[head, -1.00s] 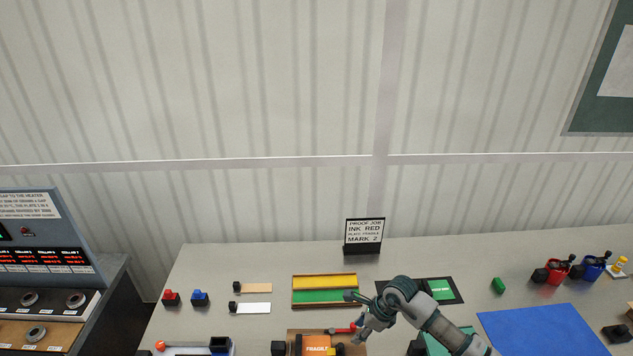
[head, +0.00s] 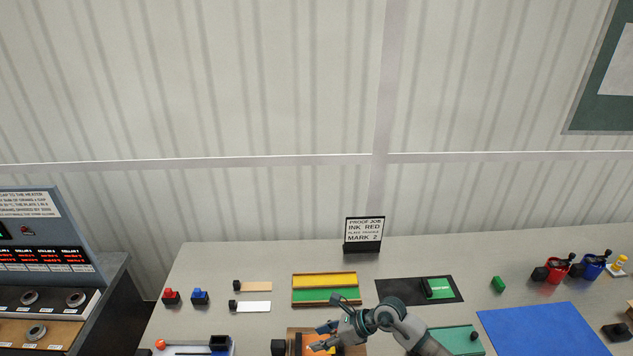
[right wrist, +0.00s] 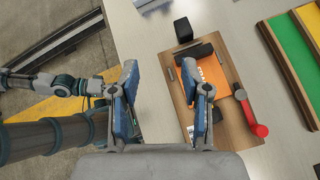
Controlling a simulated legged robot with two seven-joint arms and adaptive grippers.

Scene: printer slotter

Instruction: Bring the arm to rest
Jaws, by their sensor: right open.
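My right gripper (head: 325,337) is open at the front edge of the table, in front of the wooden press bed (head: 294,331). Its two blue fingers also show apart in the right wrist view (right wrist: 163,88), with nothing between them. The right arm comes in from the lower right in the head view and covers part of the bed. My left gripper does not show in the head view. Arm links of mine show at the left of the right wrist view.
The red-tipped lever (right wrist: 259,130) is at the bed's side. The yellow and green tray (head: 325,281), job sign (head: 364,231), dark mat (head: 395,292) and blue mat (head: 545,330) are on the table. Red and blue pots (head: 592,268) stand at the right.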

